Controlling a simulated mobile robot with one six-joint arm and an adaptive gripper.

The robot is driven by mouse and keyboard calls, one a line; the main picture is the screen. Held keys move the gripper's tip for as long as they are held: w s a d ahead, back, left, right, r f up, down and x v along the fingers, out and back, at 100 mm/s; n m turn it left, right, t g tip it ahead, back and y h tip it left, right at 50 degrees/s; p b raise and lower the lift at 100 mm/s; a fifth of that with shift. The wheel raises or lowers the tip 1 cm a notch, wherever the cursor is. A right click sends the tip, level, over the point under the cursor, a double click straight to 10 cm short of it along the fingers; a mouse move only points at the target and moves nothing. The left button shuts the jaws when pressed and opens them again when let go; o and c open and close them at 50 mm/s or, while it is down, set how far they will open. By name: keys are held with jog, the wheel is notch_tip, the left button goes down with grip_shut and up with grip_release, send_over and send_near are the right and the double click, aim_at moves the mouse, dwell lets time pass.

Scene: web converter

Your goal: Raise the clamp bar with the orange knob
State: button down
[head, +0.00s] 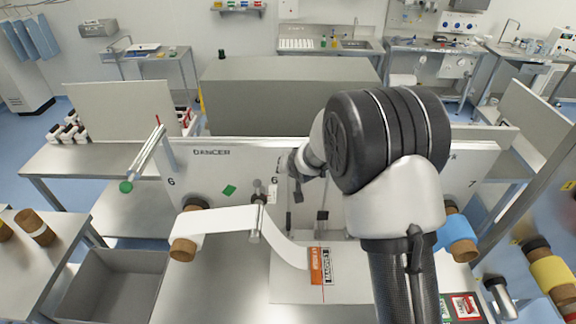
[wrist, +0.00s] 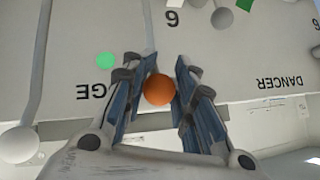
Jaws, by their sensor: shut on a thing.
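The orange knob (wrist: 159,89) is a round ball in the wrist view, between the two fingers of my gripper (wrist: 156,68). The gripper is shut on it. In the head view, the gripper (head: 297,185) is partly hidden by my arm, close to the pale machine panel (head: 225,175). The knob does not show in the head view. I cannot clearly make out the clamp bar in either view.
A white web (head: 215,219) runs from a brown roll (head: 183,250) to an orange label (head: 319,266) on the splice table (head: 290,291). A green-tipped lever (head: 126,187) sticks out at left. A blue roll (head: 456,236) is at right.

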jog(key=shift+w+r, duration=0.4)
jog(key=shift+r, duration=0.25)
jog(key=c, duration=1.5)
grip_release()
jog(key=shift+o, duration=0.9)
jog(key=shift+w+d+f, duration=0.1)
jog(key=shift+d+f, duration=0.05)
jog(key=shift+f, duration=0.2)
jog(key=v, duration=1.2)
jog(key=shift+s, duration=0.2)
jog(key=shift+f, duration=0.1)
